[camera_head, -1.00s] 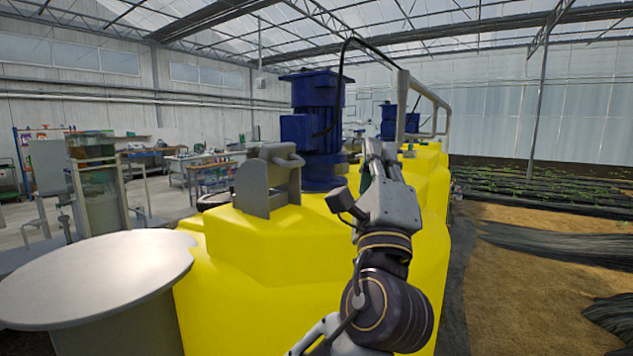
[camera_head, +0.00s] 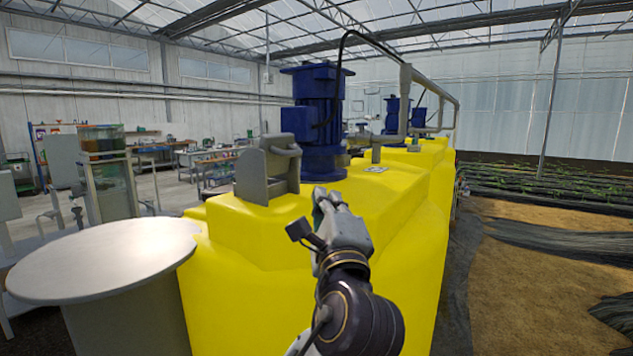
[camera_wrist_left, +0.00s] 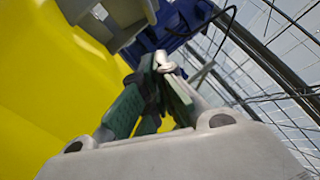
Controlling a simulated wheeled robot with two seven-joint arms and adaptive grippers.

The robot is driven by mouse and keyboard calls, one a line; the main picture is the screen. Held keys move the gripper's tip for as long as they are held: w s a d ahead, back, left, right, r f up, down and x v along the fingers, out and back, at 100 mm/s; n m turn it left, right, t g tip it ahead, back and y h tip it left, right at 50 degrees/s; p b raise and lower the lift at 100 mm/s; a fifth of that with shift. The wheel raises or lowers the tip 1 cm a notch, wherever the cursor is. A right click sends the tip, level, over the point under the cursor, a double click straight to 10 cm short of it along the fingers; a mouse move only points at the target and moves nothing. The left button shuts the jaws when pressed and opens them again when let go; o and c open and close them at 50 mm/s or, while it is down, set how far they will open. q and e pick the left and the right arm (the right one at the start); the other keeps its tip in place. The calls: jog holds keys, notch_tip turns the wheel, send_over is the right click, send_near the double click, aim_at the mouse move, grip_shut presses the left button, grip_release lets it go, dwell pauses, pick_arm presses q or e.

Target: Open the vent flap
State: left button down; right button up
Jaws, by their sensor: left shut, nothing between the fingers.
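A grey vent housing with a flap and a rounded bar (camera_head: 267,174) stands on top of the yellow tank (camera_head: 245,231). The flap looks closed, but its edge is hard to make out. My left gripper (camera_head: 324,202) is to the right of the housing and nearer to me, above the tank top, apart from the flap. In the left wrist view the gripper's green-padded fingers (camera_wrist_left: 163,65) are shut and empty, and part of the grey housing (camera_wrist_left: 112,22) shows at the top. My right gripper is out of view.
A blue motor (camera_head: 318,120) stands just behind the vent housing. A grey pipe rail (camera_head: 404,100) runs behind it to the right. A round grey table-like top (camera_head: 105,258) is at the left front. The tank's right side drops to a sandy floor (camera_head: 500,300).

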pick_arm(q)
jog(key=p+x, duration=0.1)
jog(key=x, duration=0.7)
jog(key=shift+w+r+p, duration=0.1)
jog(key=shift+w+p, duration=0.15)
jog(key=shift+p, duration=0.15)
jog(key=w+a, duration=0.1)
jog(key=w+a+r+p, duration=0.1)
jog(key=shift+w+r, duration=0.25)
jog(key=shift+w, duration=0.1)
jog(key=shift+w+a+r, duration=0.25)
jog(key=shift+a, duration=0.2)
jog(key=shift+w, duration=0.1)
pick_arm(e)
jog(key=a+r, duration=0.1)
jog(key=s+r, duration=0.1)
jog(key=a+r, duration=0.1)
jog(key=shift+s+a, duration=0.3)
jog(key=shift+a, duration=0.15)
pick_arm(q)
jog(key=shift+a+r, duration=0.1)
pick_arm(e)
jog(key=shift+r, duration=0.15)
